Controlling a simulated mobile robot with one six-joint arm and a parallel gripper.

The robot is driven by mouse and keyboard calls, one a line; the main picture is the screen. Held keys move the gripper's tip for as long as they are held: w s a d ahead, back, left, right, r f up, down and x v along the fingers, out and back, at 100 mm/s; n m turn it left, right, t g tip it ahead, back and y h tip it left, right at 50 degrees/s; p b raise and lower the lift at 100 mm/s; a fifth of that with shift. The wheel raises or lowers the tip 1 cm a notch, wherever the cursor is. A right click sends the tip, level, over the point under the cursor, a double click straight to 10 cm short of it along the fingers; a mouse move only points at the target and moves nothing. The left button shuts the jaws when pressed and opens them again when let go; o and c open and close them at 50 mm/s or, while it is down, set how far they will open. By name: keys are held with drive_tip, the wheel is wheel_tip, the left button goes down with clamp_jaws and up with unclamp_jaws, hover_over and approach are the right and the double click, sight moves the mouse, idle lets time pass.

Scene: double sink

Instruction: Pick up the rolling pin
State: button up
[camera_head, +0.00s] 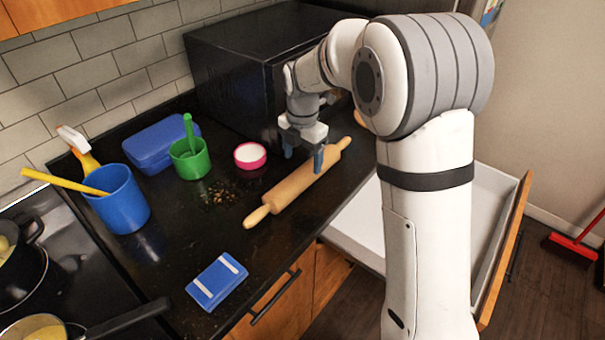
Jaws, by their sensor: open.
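The wooden rolling pin (292,189) lies diagonally on the black countertop, its near handle toward the lower left and its far handle toward the upper right. My gripper (304,160) points down over the far half of the pin. It is open, with its two blue-grey fingertips apart. One finger is in front of the pin near its far end and the other is at its back left side. I cannot tell how far the fingertips are above the counter. Nothing is held.
A pink-rimmed bowl (250,155), green cup (190,160), blue container (122,200) and blue box (160,145) stand left of the pin. A blue sponge-like block (216,281) lies in front. A black microwave-like box (240,75) stands behind. An open drawer (485,225) juts out right.

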sight(304, 168)
drive_tip(key=f, duration=0.4)
drive_tip(key=f+p, duration=0.1)
drive_tip(key=f, duration=0.1)
drive_tip(key=shift+w+d+f, duration=0.15)
drive_tip(key=shift+w+d, duration=0.1)
drive_tip(key=c, duration=1.4)
